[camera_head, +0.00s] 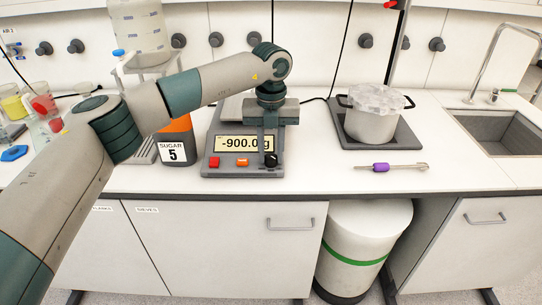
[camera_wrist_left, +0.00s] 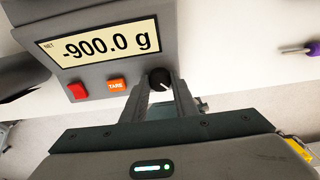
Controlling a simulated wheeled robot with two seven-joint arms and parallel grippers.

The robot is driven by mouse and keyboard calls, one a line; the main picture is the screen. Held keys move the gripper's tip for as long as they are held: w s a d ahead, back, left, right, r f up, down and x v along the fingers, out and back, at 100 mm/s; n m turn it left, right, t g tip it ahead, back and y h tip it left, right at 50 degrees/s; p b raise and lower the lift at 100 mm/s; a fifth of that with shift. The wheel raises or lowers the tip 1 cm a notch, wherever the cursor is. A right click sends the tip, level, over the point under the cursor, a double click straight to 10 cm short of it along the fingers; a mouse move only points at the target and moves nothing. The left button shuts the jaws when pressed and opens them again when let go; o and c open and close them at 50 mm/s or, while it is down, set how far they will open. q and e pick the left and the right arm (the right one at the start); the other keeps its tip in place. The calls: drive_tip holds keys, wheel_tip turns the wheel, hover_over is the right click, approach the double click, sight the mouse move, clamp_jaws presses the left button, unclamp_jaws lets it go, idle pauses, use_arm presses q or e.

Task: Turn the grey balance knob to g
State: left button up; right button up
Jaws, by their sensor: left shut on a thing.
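The grey balance (camera_head: 215,165) stands on the counter, its display (camera_head: 240,143) reading -900.0 g; the display also shows in the left wrist view (camera_wrist_left: 98,42). A dark knob (camera_wrist_left: 159,78) with a pale pointer line sits at the right of the balance's front panel. It also shows in the head view (camera_head: 271,160). My left gripper (camera_head: 270,150) comes down in front of the balance, its fingers (camera_wrist_left: 160,92) shut on the knob. The markings around the knob are hidden or too small to read. My right gripper is not in view.
A red button (camera_wrist_left: 77,91) and an orange TARE button (camera_wrist_left: 116,85) sit left of the knob. The SUGAR 5 container (camera_head: 175,148) stands left of the balance. A pot (camera_head: 371,122) on a hotplate and a purple-handled tool (camera_head: 381,167) are to the right.

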sight(271, 156)
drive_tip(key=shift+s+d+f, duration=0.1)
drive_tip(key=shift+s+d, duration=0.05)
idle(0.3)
use_arm(q)
drive_tip(key=o, duration=0.8)
drive_tip(key=shift+r, duration=0.1)
